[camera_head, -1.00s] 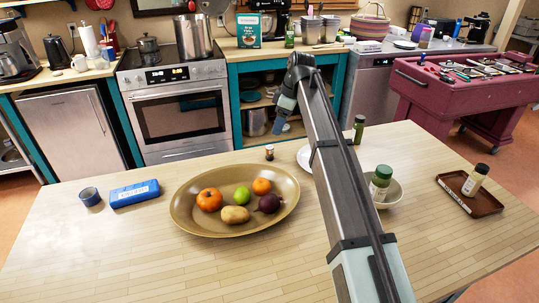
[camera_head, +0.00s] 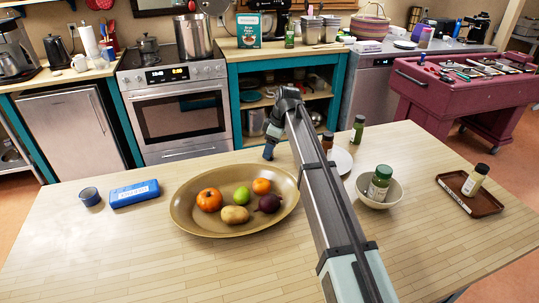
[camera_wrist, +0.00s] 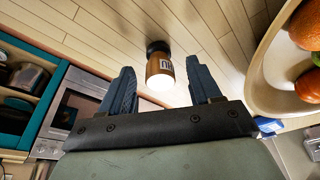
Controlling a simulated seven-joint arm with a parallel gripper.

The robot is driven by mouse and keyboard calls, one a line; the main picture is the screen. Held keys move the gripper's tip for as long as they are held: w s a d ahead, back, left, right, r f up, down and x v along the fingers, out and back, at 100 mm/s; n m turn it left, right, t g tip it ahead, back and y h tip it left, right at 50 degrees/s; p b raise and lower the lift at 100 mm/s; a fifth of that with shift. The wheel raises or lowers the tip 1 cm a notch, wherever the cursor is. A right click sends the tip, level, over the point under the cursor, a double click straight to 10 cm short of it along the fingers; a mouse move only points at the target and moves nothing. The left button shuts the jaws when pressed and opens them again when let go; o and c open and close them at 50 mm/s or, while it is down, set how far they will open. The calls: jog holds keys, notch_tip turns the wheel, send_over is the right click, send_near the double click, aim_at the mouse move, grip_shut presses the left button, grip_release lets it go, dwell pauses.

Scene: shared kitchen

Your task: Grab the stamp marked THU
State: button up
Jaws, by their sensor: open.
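A small brown stamp (camera_wrist: 155,68) with a dark base, a pale top end and a white label stands on the wooden table in the wrist view. The label's lettering is too small to read surely. My gripper (camera_wrist: 161,78) is open, its two blue fingers on either side of the stamp in this view, with gaps to both. I cannot tell how far the stamp lies beyond the fingertips. In the head view my gripper (camera_head: 268,153) is low over the table's far edge, behind the bowl, and hides the stamp.
A wide tan bowl (camera_head: 205,228) of fruit and vegetables stands close by. A white plate (camera_head: 343,161), a small bowl (camera_head: 391,196) with a green-capped jar, and a brown tray (camera_head: 470,204) are right.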

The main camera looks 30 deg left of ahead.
jog(key=shift+x, duration=0.85)
jog(key=shift+d, duration=0.1)
jog(key=shift+c, duration=0.4)
jog(key=c, duration=1.1)
